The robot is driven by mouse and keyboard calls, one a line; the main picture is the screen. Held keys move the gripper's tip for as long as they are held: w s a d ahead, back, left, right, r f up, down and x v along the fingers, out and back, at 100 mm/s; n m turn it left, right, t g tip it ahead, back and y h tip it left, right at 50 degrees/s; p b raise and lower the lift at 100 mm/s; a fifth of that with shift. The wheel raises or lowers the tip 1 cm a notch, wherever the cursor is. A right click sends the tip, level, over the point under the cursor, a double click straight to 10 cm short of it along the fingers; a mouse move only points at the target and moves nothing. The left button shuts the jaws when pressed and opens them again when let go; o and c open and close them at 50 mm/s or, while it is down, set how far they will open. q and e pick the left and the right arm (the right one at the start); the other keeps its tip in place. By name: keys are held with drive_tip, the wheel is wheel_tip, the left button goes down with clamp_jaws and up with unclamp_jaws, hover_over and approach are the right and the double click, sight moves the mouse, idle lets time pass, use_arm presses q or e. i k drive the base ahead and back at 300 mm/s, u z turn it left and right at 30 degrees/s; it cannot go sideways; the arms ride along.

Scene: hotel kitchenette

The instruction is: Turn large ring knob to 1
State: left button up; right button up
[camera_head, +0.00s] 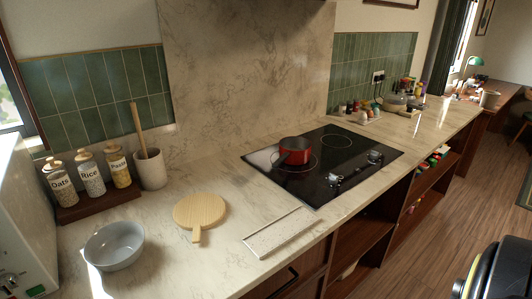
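A black glass cooktop (262,158) is set into the marble counter. It has a ring on the left under a red pot (295,151) and another ring (337,141) at the back right. Two silver knobs stand on its front side: a left knob (334,180) and a right knob (375,156). The view is too small to read their markings or settings, or to tell which belongs to the large ring. Neither of my grippers shows in the head view.
A speckled board (278,232), round wooden board (199,210) and grey bowl (114,246) lie left of the cooktop. Labelled jars (91,173) and a utensil crock (150,168) stand behind. Small items (360,108) stand at right. Wooden floor (430,240) fronts the counter.

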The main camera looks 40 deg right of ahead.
sight(334, 180)
drive_tip(key=z, duration=1.7)
